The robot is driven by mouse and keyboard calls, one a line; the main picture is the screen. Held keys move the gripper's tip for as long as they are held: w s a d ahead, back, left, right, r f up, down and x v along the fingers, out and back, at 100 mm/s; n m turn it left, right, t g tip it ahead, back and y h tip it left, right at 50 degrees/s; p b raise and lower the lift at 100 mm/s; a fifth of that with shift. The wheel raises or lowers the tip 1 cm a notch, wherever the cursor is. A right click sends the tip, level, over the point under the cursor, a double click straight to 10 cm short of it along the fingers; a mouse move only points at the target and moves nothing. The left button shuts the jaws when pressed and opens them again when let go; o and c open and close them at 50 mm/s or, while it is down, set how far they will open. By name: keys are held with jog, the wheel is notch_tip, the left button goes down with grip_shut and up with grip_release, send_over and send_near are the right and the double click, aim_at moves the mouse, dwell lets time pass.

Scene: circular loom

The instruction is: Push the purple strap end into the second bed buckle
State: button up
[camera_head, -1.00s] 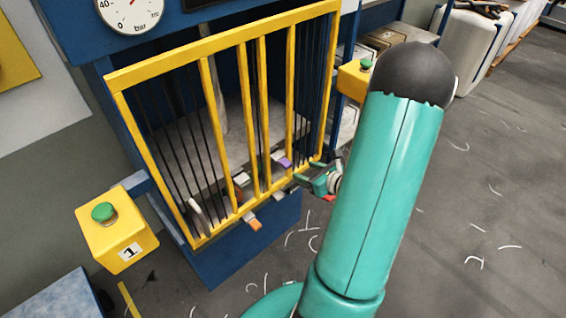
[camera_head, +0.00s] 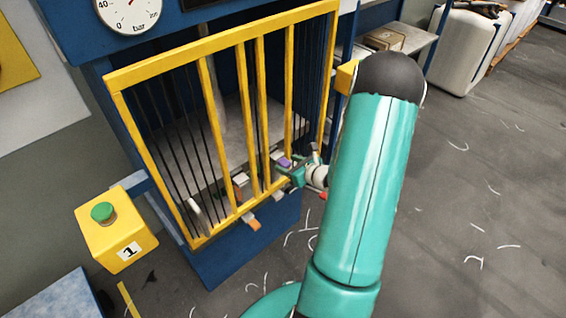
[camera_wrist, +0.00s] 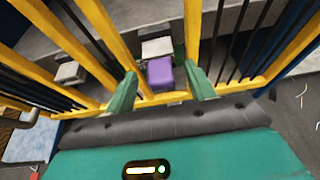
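The purple strap end (camera_head: 285,161) shows low in the yellow-barred loom. In the wrist view the purple strap end (camera_wrist: 160,76) is a small block in front of a pale grey buckle (camera_wrist: 157,47); I cannot tell whether they touch. My gripper (camera_head: 291,172) is at the bars, right beside the purple strap end. In the wrist view its green fingers are open on either side of the purple block, with a gap at each side. A second pale buckle (camera_wrist: 68,73) lies farther left in the wrist view. An orange strap end (camera_head: 251,222) hangs out at the lower front.
Yellow upright bars (camera_head: 247,115) and thin black rods (camera_head: 180,150) stand close around the gripper. A yellow box with a green button (camera_head: 115,235) sits at the left. The floor (camera_head: 470,200) at the right is open, with pale scraps.

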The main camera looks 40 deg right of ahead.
grip_shut()
jog(key=shift+s, duration=0.7)
jog(key=s, duration=0.3)
jog(key=shift+s+r, duration=0.1)
jog(key=shift+s, duration=0.3)
jog(key=s+f, duration=0.3)
jog(key=f, duration=0.8)
jog(key=s+f, duration=0.3)
jog(key=f, duration=0.8)
jog(key=w, duration=0.6)
jog(key=shift+w+f, duration=0.2)
jog(key=shift+f, duration=0.1)
